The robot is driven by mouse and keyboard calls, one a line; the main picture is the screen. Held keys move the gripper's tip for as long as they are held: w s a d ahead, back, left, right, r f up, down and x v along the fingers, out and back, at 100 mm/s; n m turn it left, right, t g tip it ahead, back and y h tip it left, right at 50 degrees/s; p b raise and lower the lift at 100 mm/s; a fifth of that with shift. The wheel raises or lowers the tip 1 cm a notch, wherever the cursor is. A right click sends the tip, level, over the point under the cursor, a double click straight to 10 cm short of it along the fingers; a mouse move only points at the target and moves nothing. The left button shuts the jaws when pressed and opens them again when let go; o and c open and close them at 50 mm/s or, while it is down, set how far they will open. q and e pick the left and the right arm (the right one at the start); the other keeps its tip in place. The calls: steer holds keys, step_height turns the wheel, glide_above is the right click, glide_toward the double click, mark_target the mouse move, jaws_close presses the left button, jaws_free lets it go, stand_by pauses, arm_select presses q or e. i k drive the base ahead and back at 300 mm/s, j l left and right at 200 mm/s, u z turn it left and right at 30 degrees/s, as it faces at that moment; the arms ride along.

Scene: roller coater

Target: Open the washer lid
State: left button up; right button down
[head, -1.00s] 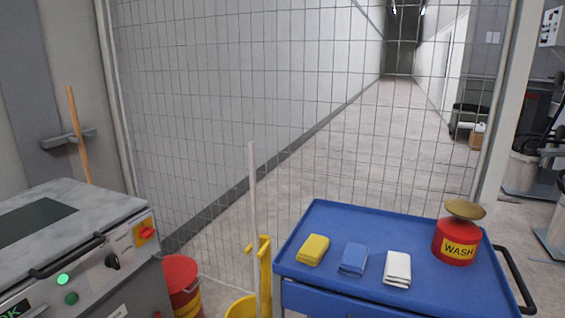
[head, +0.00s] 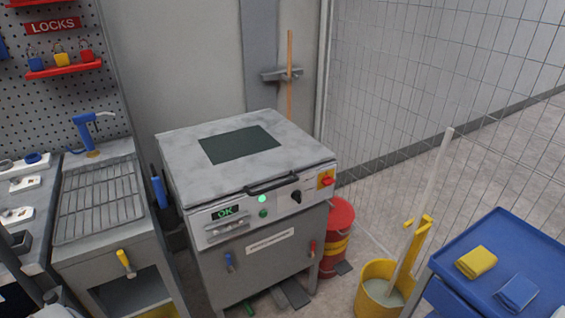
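The washer (head: 255,225) is a grey boxy machine in the middle of the head view. Its lid (head: 185,155) lies flat and shut on top, with a dark window (head: 240,144) in it. A black bar handle (head: 272,185) runs along the lid's front edge. The front panel has a green "OK" display (head: 225,212), a lit green button (head: 262,199), a black knob (head: 296,197) and a red switch on yellow (head: 326,180). Neither of my grippers can be made out in view.
A sink unit with a rack (head: 100,203) stands left of the washer. A red bin (head: 338,215), a yellow mop bucket (head: 380,290) and a blue cart (head: 505,245) stand to the right. A pedal (head: 290,293) is low at the washer's front.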

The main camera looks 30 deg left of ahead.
mark_target(213, 161)
steer(key=j+u, duration=0.1)
steer(key=u, duration=0.95)
